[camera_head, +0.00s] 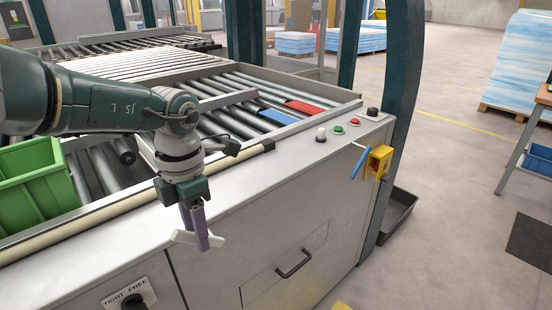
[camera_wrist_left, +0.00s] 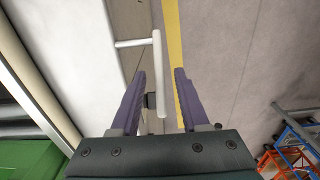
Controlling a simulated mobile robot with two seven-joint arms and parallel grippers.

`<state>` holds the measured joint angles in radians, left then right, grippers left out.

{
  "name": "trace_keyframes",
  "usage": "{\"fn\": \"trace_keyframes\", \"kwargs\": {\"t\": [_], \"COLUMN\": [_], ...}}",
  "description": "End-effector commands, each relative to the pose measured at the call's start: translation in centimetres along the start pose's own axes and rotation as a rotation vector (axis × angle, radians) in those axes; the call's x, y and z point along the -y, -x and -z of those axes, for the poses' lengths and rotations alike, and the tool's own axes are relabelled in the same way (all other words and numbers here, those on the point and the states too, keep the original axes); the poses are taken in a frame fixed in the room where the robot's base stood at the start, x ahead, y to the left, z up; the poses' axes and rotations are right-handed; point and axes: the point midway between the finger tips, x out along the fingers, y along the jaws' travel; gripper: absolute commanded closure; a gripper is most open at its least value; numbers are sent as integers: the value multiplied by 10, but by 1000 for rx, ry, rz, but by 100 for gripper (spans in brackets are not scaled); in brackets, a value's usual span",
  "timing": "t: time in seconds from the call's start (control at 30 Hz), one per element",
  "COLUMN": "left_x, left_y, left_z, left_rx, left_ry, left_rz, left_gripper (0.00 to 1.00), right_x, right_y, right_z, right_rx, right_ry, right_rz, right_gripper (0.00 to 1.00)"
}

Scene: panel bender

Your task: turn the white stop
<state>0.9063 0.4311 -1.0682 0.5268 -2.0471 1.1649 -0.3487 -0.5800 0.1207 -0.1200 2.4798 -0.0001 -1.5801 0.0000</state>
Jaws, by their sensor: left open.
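The white stop (camera_head: 184,237) is a slim white bar in front of the machine's front panel, partly hidden by my left gripper (camera_head: 203,243). In the left wrist view the stop (camera_wrist_left: 158,50) has a short side stem reaching left to the panel. My left gripper (camera_wrist_left: 161,72) is open there, with one purple finger on each side of the lower part of the bar. Gaps show on both sides; contact is not visible. A black knob (camera_head: 132,301) sits on a plate marked TIGHT FREE at lower left. My right gripper is not in view.
A green bin (camera_head: 35,180) stands at the left on the roller bed. A yellow box with a blue lever (camera_head: 360,163) projects at the panel's right corner. A drawer handle (camera_head: 294,264) and several push buttons are nearby.

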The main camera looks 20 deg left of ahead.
Motion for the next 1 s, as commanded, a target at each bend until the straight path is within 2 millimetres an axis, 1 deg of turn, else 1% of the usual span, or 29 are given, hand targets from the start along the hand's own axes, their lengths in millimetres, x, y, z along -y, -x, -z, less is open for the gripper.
{"fn": "trace_keyframes", "kwargs": {"t": [0.03,0.17,0.3,0.4,0.5,0.6,1.0], "left_x": [-1,-1,-1,-1,-1,0,0], "left_y": [17,44,66,77,84,86,86], "left_z": [1,1,0,0,1,1,1], "left_rx": [0,0,1,1,-1,-2,-2], "left_ry": [0,-3,-2,-1,1,0,1], "left_rz": [-2,-2,-2,-1,-2,-1,-1], "left_gripper": [55,55,55,55,55,55,55], "right_x": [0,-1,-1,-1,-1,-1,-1], "right_y": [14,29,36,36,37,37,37], "right_z": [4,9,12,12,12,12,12], "right_rx": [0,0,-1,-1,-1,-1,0], "right_ry": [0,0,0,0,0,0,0], "right_rz": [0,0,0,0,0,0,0], "right_gripper": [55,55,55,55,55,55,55]}}
